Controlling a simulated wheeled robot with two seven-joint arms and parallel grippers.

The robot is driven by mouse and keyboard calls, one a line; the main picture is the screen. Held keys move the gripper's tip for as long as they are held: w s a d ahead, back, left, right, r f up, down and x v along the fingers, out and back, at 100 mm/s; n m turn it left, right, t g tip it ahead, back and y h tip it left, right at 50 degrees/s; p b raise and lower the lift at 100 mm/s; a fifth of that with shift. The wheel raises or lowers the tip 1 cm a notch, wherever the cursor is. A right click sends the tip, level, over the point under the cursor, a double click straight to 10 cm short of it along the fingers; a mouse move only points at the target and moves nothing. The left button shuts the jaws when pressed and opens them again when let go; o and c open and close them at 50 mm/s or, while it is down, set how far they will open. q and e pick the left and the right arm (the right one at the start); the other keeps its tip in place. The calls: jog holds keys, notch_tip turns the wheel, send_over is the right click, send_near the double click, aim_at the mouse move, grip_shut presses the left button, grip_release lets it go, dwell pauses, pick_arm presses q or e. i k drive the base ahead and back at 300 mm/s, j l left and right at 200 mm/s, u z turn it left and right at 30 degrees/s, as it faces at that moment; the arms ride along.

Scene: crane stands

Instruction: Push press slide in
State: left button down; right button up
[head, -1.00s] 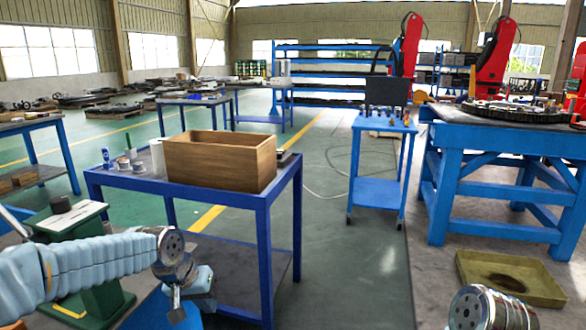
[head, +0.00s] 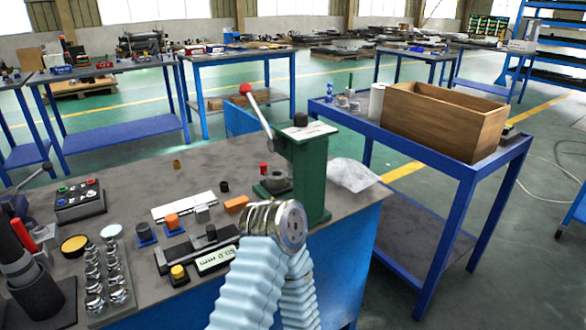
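A green press (head: 307,175) stands upright at the right end of the grey-topped workbench (head: 120,195). Its metal lever slants up to the left and ends in a red knob (head: 246,88). A dark base with a round grey piece (head: 275,182) sits at the press's left foot. I cannot make out which part is the slide, or its position. A light-blue sleeved arm of mine rises from the bottom centre, and its round metal joint hides part of the bench in front of the press. Neither gripper shows.
A tray of metal parts (head: 108,270) and a button box (head: 80,200) are at left. A blue table (head: 440,158) with a wooden box (head: 445,120) stands right of the press.

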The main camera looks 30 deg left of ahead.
aim_at(276, 186)
jog(key=k+u, duration=0.15)
jog(key=u, duration=1.1)
